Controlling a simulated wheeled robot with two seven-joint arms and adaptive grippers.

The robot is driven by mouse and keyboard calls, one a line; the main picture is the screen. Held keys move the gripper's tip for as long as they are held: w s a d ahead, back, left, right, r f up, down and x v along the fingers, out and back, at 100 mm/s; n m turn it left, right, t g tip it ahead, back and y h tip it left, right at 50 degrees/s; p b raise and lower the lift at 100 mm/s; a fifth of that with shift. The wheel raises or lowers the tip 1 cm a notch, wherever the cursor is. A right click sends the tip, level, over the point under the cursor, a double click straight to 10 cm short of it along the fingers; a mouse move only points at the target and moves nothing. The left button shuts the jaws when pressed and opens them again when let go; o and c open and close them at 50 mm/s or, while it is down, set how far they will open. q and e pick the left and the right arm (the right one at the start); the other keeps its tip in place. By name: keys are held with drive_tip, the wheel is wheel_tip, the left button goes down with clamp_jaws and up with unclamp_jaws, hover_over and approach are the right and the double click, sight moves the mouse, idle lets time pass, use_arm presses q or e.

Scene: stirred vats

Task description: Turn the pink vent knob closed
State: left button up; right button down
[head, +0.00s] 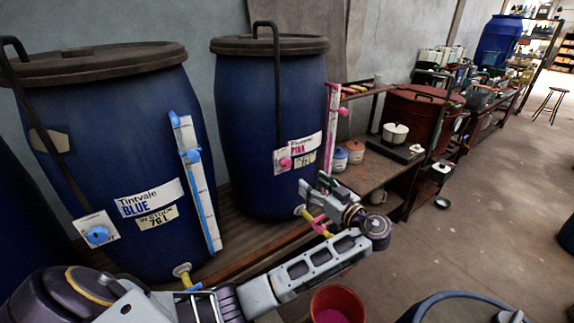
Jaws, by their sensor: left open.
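The gripper is apart from the knob in the picture. It partly covers the vat's lower right side and the pink-handled tap (318,225).
Left stands a second vat (160,120) labelled Tintvale BLUE, with a blue knob (97,234). A pink-marked gauge strip (332,120) is right of the pink vat. A red bucket (337,299) stands below. Shelves with pots (396,132) are behind; open floor lies right.

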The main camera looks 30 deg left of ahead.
sight(288, 164)
drive_tip(key=shift+d, duration=0.25)
use_arm(q)
drive_tip(key=p+x, duration=0.3)
drive_tip(key=x, duration=0.9)
drive_tip(key=shift+w+a+r, duration=0.1)
drive_tip(key=shift+a, duration=0.1)
drive_tip(key=shift+w+a, duration=0.25)
drive_tip(key=shift+a, duration=0.4)
use_arm(e)
drive_tip(key=shift+r, duration=1.75)
use_arm(q)
drive_tip(key=shift+c, duration=0.3)
drive_tip(key=c, duration=1)
use_arm(e)
drive_tip(key=shift+a, duration=0.25)
